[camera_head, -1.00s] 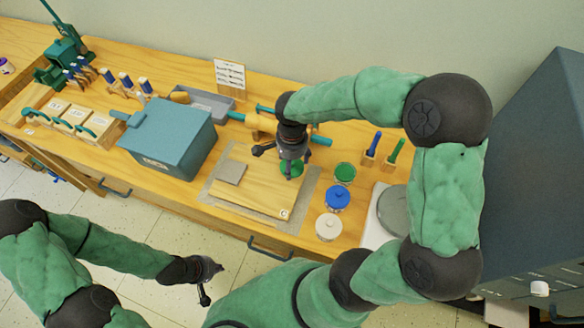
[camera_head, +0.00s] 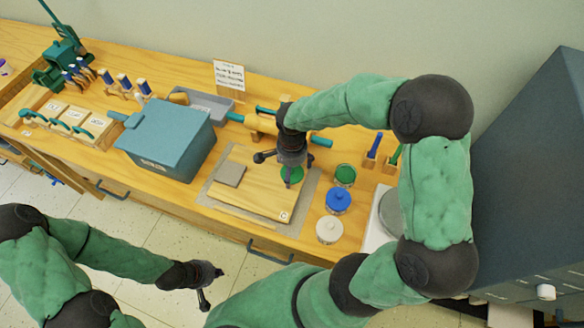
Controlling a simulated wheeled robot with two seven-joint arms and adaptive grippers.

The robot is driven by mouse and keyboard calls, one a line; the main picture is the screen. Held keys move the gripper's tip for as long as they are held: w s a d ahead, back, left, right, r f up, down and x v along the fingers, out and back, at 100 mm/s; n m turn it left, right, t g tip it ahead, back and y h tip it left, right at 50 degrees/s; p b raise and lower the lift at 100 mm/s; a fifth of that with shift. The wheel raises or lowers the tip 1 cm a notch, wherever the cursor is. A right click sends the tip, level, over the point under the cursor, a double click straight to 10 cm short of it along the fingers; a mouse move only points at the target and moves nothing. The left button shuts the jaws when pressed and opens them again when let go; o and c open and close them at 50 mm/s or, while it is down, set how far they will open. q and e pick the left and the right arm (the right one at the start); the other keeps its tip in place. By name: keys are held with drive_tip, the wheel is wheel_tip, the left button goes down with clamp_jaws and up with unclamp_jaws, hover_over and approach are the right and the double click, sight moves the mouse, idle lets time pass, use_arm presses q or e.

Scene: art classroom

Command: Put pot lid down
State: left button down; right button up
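A round green lid (camera_head: 292,175) is at the right part of a wooden board (camera_head: 250,195), beneath my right gripper. It looks as if it lies on the board, but the gripper hides part of it and its contact is hard to see. My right gripper (camera_head: 275,170) points down, with its two fingers spread; one finger overlaps the lid and the other stands out to the left. A pot with a green top (camera_head: 344,175) stands just right of the board. My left gripper (camera_head: 211,286) is open and empty, low in front of the bench.
A blue-lidded pot (camera_head: 337,201) and a white-lidded pot (camera_head: 329,230) stand right of the board. A grey square (camera_head: 230,174) lies on the board's left. A blue-grey box (camera_head: 168,140) is further left. Tools with blue and green handles stand behind the pots.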

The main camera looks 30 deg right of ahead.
drive_tip(key=shift+r, duration=0.1)
drive_tip(key=shift+r, duration=0.2)
wheel_tip(320, 180, up, 12)
drive_tip(key=p, duration=0.4)
drive_tip(key=shift+f, duration=0.1)
idle(0.4)
